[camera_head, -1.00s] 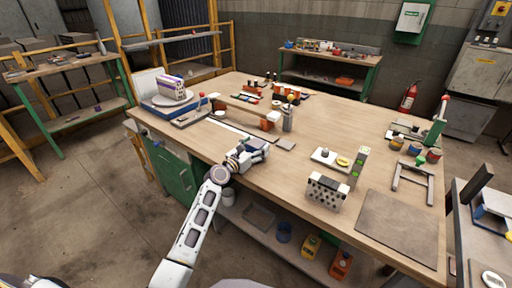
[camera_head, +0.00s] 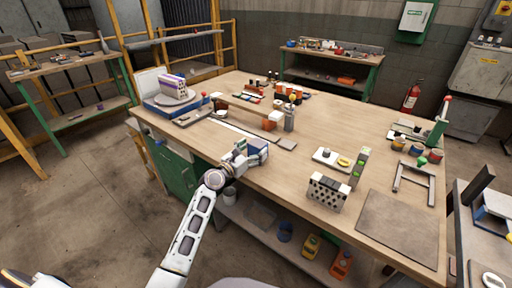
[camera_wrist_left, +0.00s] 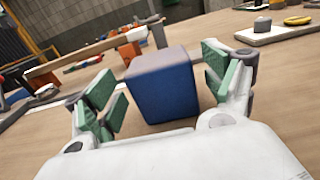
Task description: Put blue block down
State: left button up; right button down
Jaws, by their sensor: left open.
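The blue block (camera_wrist_left: 162,92), with a greyish top, stands upright on the wooden table in the left wrist view. It also shows in the head view (camera_head: 259,150) near the table's front edge. My left gripper (camera_wrist_left: 158,76) is open, with its green-padded fingers on either side of the block. A gap shows between each finger and the block. In the head view the left gripper (camera_head: 246,154) is just left of the block and partly covers it. My right gripper is not in view.
A dark mat (camera_head: 398,228) covers the right front. The table's middle is clear.

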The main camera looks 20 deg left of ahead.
aim_at(253, 149)
pick_arm(q)
jog(key=shift+v, duration=2.4)
jog(key=shift+p+v, duration=0.3)
jog(key=shift+v, duration=1.7)
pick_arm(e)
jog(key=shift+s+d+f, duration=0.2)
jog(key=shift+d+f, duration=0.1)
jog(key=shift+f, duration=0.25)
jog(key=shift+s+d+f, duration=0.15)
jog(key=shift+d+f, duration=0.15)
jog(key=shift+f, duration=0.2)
pick_arm(q)
jog(key=shift+r, duration=0.1)
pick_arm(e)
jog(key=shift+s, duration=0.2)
